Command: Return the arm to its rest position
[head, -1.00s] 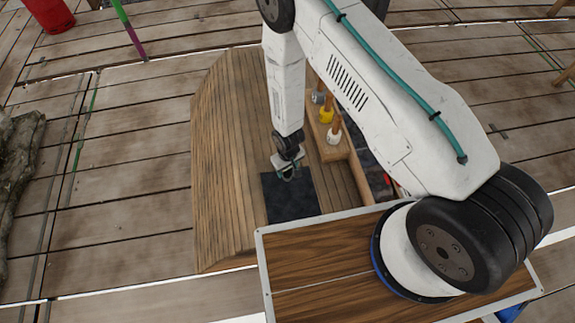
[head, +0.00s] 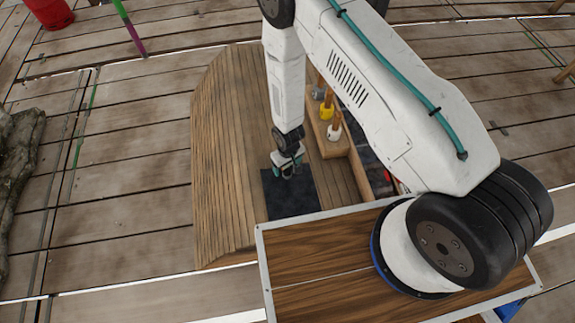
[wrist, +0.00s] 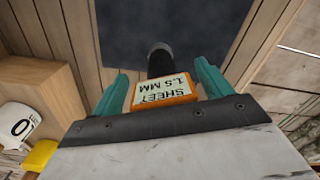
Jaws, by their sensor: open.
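My gripper (head: 287,168) is over the dark mat (head: 290,202) on the wooden bench, at the end of my bent white arm. In the wrist view its two teal fingers (wrist: 163,80) are spread apart. Between them shows an orange-edged block (wrist: 163,92) with a pale label reading "SHEET 1.5 MM" upside down. A black rounded cylinder (wrist: 160,60) sticks out beyond the block, over the dark mat (wrist: 110,35). I cannot tell whether the fingers touch the block. In the head view the block is too small or hidden to make out.
Slatted wood (head: 225,150) lies left of the mat. A red container (head: 48,12) is far off at the top left.

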